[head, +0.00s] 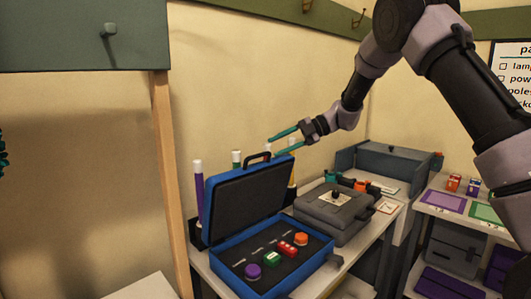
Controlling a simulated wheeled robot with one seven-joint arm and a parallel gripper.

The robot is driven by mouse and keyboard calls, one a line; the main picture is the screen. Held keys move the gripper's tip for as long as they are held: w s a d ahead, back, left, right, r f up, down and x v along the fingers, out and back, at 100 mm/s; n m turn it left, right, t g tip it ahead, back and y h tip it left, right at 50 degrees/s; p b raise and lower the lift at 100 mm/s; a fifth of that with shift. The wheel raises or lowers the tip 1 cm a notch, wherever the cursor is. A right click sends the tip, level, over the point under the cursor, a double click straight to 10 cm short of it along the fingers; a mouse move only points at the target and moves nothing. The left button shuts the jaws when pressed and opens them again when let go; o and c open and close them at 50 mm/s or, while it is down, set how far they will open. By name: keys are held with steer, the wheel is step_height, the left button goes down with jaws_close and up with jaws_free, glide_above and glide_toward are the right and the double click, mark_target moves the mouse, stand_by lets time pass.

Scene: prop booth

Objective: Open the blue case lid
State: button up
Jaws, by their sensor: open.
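The blue case (319,263) stands on the white counter. Its blue lid (245,195) is raised, standing nearly upright and leaning back a little, with a dark handle (257,157) on its top edge. The dark lining inside holds a purple round piece (253,271), a green block (271,258), a red block (287,249) and an orange round piece (301,239). My gripper (282,145) is open with teal fingers, close to the upper right of the lid. I see nothing between the fingers. Whether a finger touches the lid cannot be told.
A grey case (335,214) sits right of the blue case, and a grey open box (392,163) stands behind it. Several coloured tubes (199,185) stand behind the lid. A wooden post (170,180) rises at left. A shelf at right holds purple and green cards (444,202).

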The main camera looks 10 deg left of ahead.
steer(key=v, duration=0.3)
steer(key=shift+d+r, duration=0.15)
steer(key=s+d+r+n+t+h, duration=0.2)
steer(key=s+d+r+n, duration=0.4)
steer(key=d+n, duration=0.3)
steer(key=s+d+r+n+t+h, duration=0.2)
steer(key=s+d+r+n, duration=0.4)
steer(key=d, duration=0.5)
steer(key=s+d+n+t+h, duration=0.6)
steer(key=s+d+n+t, duration=0.1)
steer(key=s+d+n, duration=0.7)
steer(key=d+n, duration=0.2)
steer(key=n, duration=0.2)
steer(key=shift+s+f+n+h, duration=0.3)
steer(key=shift+s+f+n, duration=0.1)
